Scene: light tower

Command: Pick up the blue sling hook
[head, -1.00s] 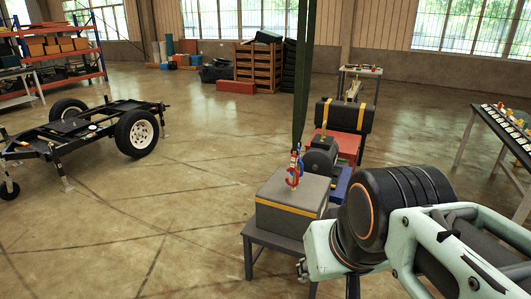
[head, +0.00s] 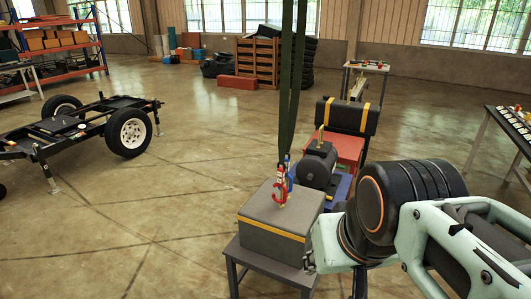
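The blue sling hook (head: 289,180) hangs at the lower end of the dark green slings (head: 289,95), just above the grey box with a yellow stripe (head: 258,225). A red hook (head: 280,191) hangs close beside it on the left and partly overlaps it. Whether the hooks touch the box top is too small to tell. My arm reaches in from the right, with its pale green and black links to the right of the box. My gripper's fingers are not visible, and nothing of mine touches the hook.
The grey box stands on a dark table (head: 250,261). Behind it are a dark motor (head: 318,165), a red box (head: 345,150) and a black tank with yellow straps (head: 347,115). A trailer frame (head: 80,128) stands left. The floor between is clear.

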